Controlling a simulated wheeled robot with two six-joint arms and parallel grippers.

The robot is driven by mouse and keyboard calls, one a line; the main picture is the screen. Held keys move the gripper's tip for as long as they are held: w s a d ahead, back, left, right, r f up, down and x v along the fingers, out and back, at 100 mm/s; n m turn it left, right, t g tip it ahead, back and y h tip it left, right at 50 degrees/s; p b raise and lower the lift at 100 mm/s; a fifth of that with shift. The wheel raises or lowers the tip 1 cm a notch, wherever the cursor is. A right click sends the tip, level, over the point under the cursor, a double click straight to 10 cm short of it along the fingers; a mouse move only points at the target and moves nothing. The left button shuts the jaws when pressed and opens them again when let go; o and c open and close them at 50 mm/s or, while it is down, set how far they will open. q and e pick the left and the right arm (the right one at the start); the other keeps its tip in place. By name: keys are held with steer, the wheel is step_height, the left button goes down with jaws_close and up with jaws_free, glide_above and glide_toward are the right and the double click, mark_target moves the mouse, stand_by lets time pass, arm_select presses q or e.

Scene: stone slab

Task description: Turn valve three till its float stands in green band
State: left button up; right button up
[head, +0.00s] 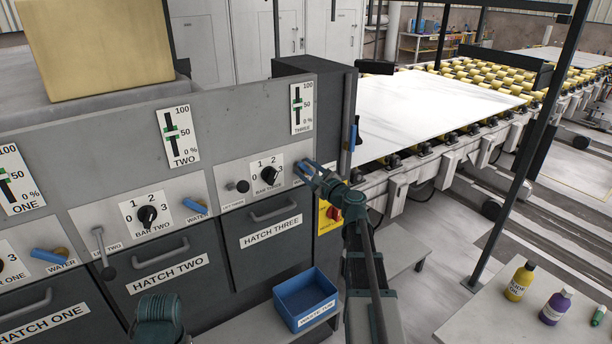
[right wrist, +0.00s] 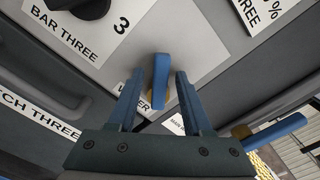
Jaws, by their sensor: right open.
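Valve three is a blue lever (right wrist: 160,80) on the grey panel, beside the BAR THREE dial (head: 269,174). Its label is partly hidden. In the right wrist view the lever stands between the spread fingers of my right gripper (right wrist: 157,98), with gaps on both sides. In the head view my right gripper (head: 311,174) covers most of this lever. Gauge three (head: 302,108) is above, marked 0 to 100 %, with a dark slot and a green mark near mid-height. The float's exact place against the green is too small to tell.
Gauge two (head: 178,137) and its blue water lever (head: 195,206) are to the left. Another blue lever (right wrist: 275,130) is on the cabinet's side. A blue waste tub (head: 305,299) stands below hatch three. Bottles stand on a table (head: 480,325) at the right.

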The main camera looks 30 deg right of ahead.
steer(key=s+d, duration=0.1)
steer(key=s, duration=1.8)
steer(key=shift+s+d, duration=0.25)
steer(key=shift+s, duration=0.1)
steer(key=w+a+f+n+g+y+b, duration=0.1)
steer(key=a+f+n+g+y, duration=0.35)
steer(key=a, duration=0.85)
steer(key=w+a+f+n+g+y+b, duration=0.15)
steer(key=a+f+n+g, duration=0.35)
steer(key=a+f+n, duration=0.65)
steer(key=s+a+f+n+g+h, duration=0.4)
steer(key=s+a+n, duration=0.3)
steer(key=s+a+f+n+g+h, duration=0.4)
steer(key=s+a+f+n, duration=0.1)
steer(key=s+a+n, duration=0.2)
steer(key=shift+a+n+g+h+b, duration=0.3)
steer(key=shift+a+n+g+b, duration=0.05)
steer(key=shift+a+n+b, duration=0.1)
